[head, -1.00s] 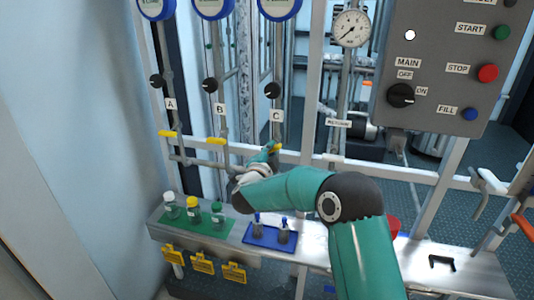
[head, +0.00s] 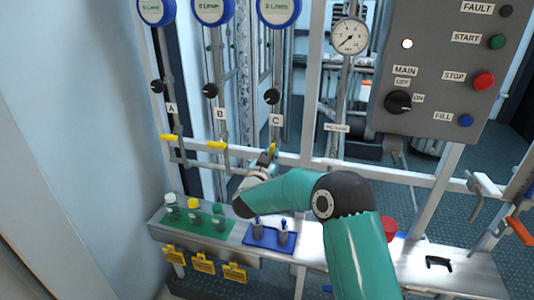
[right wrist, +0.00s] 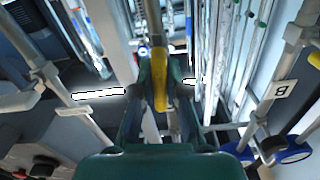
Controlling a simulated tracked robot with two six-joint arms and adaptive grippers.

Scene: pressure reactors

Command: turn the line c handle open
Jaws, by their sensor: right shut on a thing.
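The line C handle (head: 273,149) is a small yellow lever on the pipe below the C label (head: 276,120). In the head view it stands close to upright, partly hidden by my right gripper (head: 267,159). In the right wrist view the yellow handle (right wrist: 160,80) lies between the two fingers of my right gripper (right wrist: 160,88), which is shut on it. The yellow handles of line A (head: 169,138) and line B (head: 216,145) lie level, across their pipes. My left gripper is not in view.
A shelf (head: 330,250) below holds a green mat (head: 185,224) with several capped bottles and a blue tray (head: 262,243) with small bottles. A grey control panel (head: 440,118) hangs at the upper right. A rail crosses behind my right arm.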

